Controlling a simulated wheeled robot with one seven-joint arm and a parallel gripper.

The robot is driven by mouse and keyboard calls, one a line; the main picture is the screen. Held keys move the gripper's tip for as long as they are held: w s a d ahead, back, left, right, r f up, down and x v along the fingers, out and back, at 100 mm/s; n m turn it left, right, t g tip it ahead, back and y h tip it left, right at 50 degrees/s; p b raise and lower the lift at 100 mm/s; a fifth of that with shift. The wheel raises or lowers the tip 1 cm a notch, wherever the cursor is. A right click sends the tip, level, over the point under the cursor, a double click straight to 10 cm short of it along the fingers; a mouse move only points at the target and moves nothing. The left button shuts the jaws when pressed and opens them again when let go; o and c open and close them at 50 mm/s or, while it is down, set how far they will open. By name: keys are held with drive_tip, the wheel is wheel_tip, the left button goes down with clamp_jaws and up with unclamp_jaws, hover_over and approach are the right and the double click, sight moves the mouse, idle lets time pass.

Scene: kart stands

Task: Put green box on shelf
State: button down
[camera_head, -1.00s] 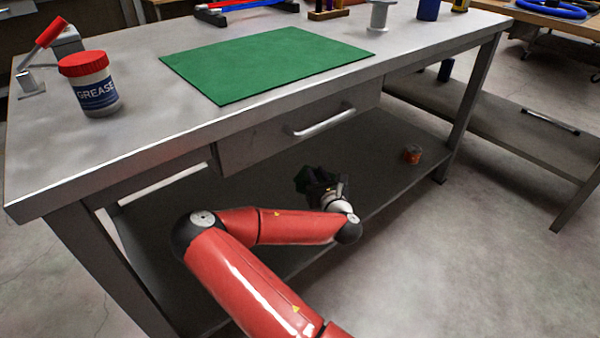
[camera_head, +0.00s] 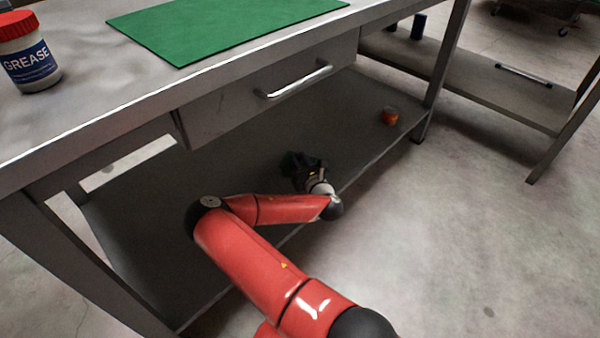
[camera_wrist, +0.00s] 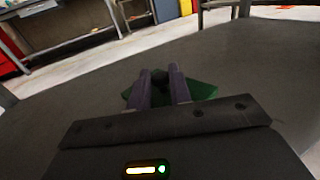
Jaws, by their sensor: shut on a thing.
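My gripper (camera_wrist: 160,88) is shut on the green box (camera_wrist: 200,90), which shows dark green on both sides of the fingers in the wrist view. In the head view my gripper (camera_head: 298,168) is under the workbench, over the lower shelf (camera_head: 250,165), and only a dark green part of the box (camera_head: 287,161) shows behind it. The box is low over the shelf or on it; I cannot tell whether it touches. Much of the box is hidden by the gripper.
The bench top with a green mat (camera_head: 220,28) and a grease tub (camera_head: 28,55) is above my arm. A drawer with a handle (camera_head: 294,82) hangs under the top. The shelf between is clear.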

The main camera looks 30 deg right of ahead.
drive_tip(key=shift+f, duration=2.65)
drive_tip(key=shift+b, duration=0.3)
drive_tip(key=shift+f, duration=0.2)
drive_tip(key=c, duration=1.3)
unclamp_jaws()
drive_tip(key=shift+r, duration=0.1)
drive_tip(key=shift+r, duration=0.25)
drive_tip(key=s, duration=1.2)
drive_tip(key=shift+a+f, duration=0.15)
drive_tip(key=shift+a, duration=0.15)
